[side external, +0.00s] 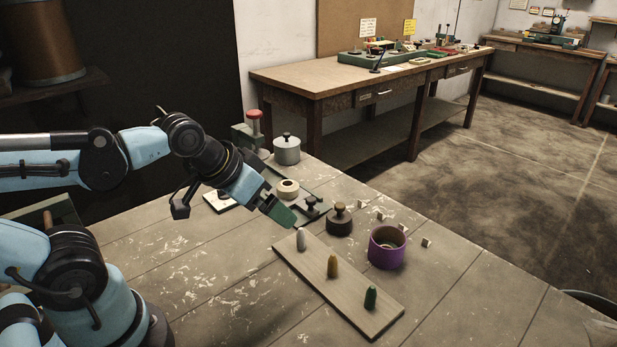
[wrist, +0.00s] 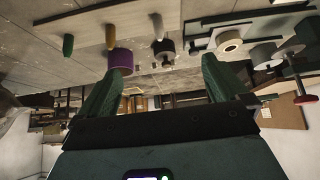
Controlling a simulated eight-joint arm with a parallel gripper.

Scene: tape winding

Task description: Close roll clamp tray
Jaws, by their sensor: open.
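A dark green tray (side external: 322,192) lies on the worktable behind my gripper, partly hidden by my arm. A pale tape roll (side external: 288,188) sits on it, and a dark clamp-like piece with a knob (side external: 311,206) is beside the roll. In the wrist view, which looks upside down, the tape roll (wrist: 229,41) is at the upper right. I cannot tell whether the clamp or tray is open. My gripper (side external: 283,213) is in the air above the table, just in front of the tray. Its green fingers (wrist: 165,76) are apart with nothing between them.
A wooden board (side external: 350,298) with grey, gold and green pegs lies in front. A purple ring (side external: 386,248) and a dark knobbed weight (side external: 340,221) stand right of it. A grey lidded pot (side external: 287,150) and a red-topped post (side external: 254,122) stand behind. Small pale blocks lie near the far edge.

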